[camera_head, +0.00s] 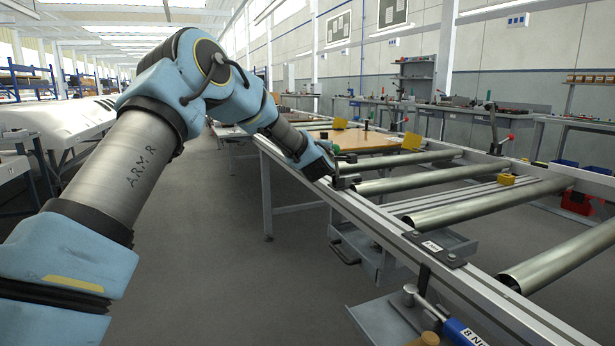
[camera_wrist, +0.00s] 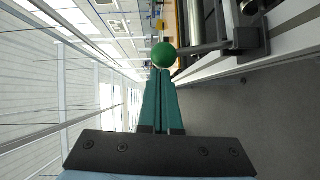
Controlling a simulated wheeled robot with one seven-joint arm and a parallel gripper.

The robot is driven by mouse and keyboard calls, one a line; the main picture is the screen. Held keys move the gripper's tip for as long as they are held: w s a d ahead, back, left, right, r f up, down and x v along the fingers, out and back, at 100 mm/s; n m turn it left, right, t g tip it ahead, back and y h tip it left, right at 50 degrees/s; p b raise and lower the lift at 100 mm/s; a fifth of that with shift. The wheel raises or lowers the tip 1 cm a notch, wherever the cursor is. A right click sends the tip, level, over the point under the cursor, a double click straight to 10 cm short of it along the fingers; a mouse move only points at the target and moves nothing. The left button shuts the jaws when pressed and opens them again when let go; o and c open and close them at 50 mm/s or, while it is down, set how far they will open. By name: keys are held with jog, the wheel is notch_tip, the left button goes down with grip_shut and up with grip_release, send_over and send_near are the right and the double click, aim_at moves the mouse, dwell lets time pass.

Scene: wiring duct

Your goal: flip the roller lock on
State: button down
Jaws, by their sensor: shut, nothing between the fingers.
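The roller lock shows in the wrist view as a green ball knob (camera_wrist: 163,55) on a dark lever arm (camera_wrist: 205,47). The arm runs right to a dark bracket (camera_wrist: 250,38) on the conveyor rail. My gripper (camera_wrist: 161,74) has its two teal fingers shut together and empty. The fingertips are right at the knob's near side in the picture; whether they touch it I cannot tell. In the head view the green knob (camera_head: 335,148) sits just above the end of my arm at the rail, and my fingers are mostly hidden there.
The conveyor's metal rollers (camera_head: 405,183) lie across its rails to the right. A black plate (camera_head: 433,248) is on the near rail, with a blue-handled tool (camera_head: 462,332) in front. The floor (camera_head: 240,290) left of the conveyor is clear.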

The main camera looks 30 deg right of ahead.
jog(key=shift+s+d+r, duration=0.1)
jog(key=shift+d+r, duration=0.1)
jog(key=shift+d, duration=0.25)
dwell(0.3)
